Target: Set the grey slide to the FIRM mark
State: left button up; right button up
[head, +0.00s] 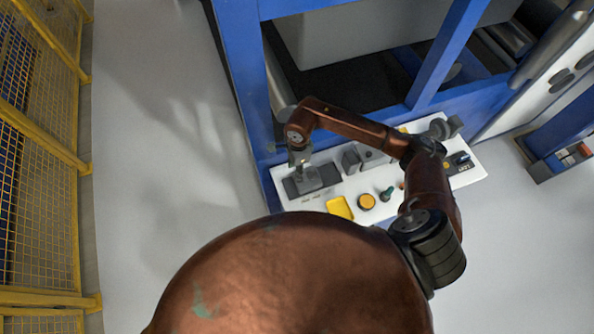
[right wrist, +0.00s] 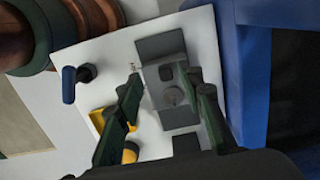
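The grey slide (head: 306,179) sits on a dark grey track plate (head: 327,174) at the left end of a white panel. Small print (head: 310,198) lies along the plate's front edge, too small to read, so I cannot tell which mark is FIRM. My right gripper (head: 300,158) points down just above the slide. In the right wrist view the gripper (right wrist: 163,78) has its fingers apart, with the slide (right wrist: 160,84) showing between them; I cannot tell whether either finger touches it. The dark track (right wrist: 160,45) shows beyond it. My left gripper is not in view.
Yellow mesh fencing (head: 40,150) is far left; floor between is clear.

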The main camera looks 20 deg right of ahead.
aim_at(307, 178)
jog(key=shift+w+d+f+h, duration=0.15)
jog(key=shift+d+h, duration=0.25)
jog(key=shift+d, duration=0.45)
jog(key=shift+d+f, duration=0.15)
jog(key=shift+f, duration=0.15)
jog(key=shift+f+p, duration=0.65)
jog(key=shift+f, duration=2.8)
grip_shut()
